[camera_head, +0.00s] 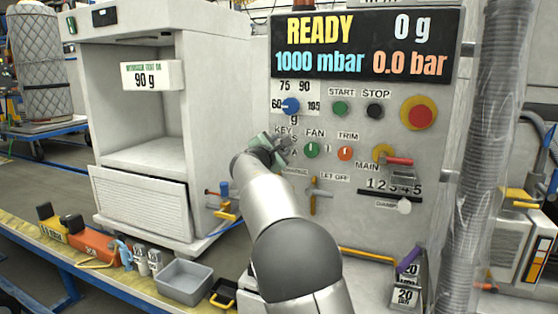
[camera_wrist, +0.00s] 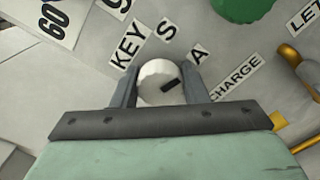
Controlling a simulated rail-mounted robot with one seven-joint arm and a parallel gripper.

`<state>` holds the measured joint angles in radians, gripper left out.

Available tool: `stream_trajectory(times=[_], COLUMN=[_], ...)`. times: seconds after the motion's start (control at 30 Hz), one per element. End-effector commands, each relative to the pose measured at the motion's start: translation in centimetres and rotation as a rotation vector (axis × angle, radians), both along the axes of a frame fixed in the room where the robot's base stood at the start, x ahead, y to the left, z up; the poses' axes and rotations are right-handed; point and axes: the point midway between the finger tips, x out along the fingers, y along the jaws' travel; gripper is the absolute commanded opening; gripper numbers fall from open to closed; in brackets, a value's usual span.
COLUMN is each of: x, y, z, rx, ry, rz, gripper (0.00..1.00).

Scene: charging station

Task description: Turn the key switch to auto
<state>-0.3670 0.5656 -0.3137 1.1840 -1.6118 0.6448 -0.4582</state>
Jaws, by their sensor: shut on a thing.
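The key switch (camera_wrist: 158,76) is a round white knob with a short dark bar on its face. In the wrist view the bar lies right of the knob's middle, tilted slightly up to the right. The KEY label (camera_wrist: 128,43), the S label (camera_wrist: 168,29) and the A label (camera_wrist: 198,52) stand above and right of it. My gripper (camera_wrist: 160,84) is shut on the knob, one finger on each side. In the head view my gripper (camera_head: 268,148) is against the panel below the dial, and it and my arm hide the switch.
The green FAN knob (camera_head: 312,149) and orange TRIM knob (camera_head: 345,153) sit close to the right. The blue dial (camera_head: 291,105) is just above. A brown lever (camera_head: 313,195) is below right. The white cabinet (camera_head: 208,110) stands left, and a clear-wrapped column (camera_head: 474,180) stands right.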

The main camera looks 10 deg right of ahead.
Motion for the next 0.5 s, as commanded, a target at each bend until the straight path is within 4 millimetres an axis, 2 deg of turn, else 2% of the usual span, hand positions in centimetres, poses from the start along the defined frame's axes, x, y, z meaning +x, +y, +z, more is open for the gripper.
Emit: stream_trajectory(times=[0.03,0.5], x=[-0.01,-0.01], y=[0.0,0.0], z=[-0.6,-0.28], rx=[0.031,0.216], ry=[-0.019,-0.131], rz=[0.0,0.0], gripper=[0.17,0.17])
